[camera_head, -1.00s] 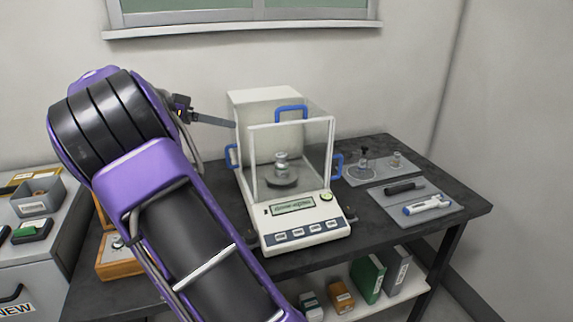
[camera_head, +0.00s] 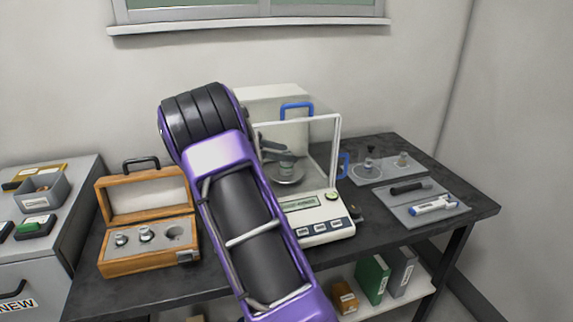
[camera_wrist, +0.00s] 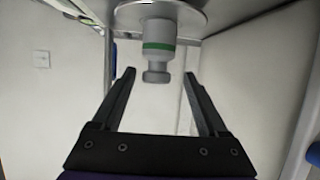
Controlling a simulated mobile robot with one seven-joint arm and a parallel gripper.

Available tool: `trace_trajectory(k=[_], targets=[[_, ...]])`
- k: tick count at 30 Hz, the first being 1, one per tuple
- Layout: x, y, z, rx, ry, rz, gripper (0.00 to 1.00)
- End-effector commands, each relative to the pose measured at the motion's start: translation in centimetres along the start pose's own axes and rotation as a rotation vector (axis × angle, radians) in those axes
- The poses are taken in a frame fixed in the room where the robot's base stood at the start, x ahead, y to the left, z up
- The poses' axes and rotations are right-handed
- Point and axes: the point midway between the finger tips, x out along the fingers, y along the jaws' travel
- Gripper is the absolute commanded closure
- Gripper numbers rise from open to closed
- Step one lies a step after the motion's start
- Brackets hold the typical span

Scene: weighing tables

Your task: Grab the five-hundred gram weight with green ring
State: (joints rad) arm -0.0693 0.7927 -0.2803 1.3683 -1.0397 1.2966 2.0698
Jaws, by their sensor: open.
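The weight with a green ring (camera_wrist: 158,45) stands on the round pan (camera_wrist: 190,14) inside the glass-sided balance; it appears upside down in the wrist view. My gripper (camera_wrist: 159,74) is open, with one finger on either side of the weight's knob. I see gaps on both sides, so the fingers do not appear to touch it. In the head view my gripper (camera_head: 272,149) reaches in over the balance pan (camera_head: 287,178) from the left. There my arm and gripper hide most of the weight.
The balance housing (camera_head: 318,228) and its clear walls with blue handles (camera_head: 298,106) closely surround my gripper. An open wooden weight box (camera_head: 150,262) stands left. At right, a grey mat (camera_head: 440,197) holds markers, and a tray behind it (camera_head: 385,174) holds small items.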

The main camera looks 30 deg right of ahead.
Motion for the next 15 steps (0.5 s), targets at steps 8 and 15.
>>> trace_trajectory(k=[8, 15], targets=[[3.9, 0.5, -0.1, 0.001, -0.001, 0.003, 0.23], [4.2, 0.5, -0.1, 0.001, 0.000, 0.001, 0.23]])
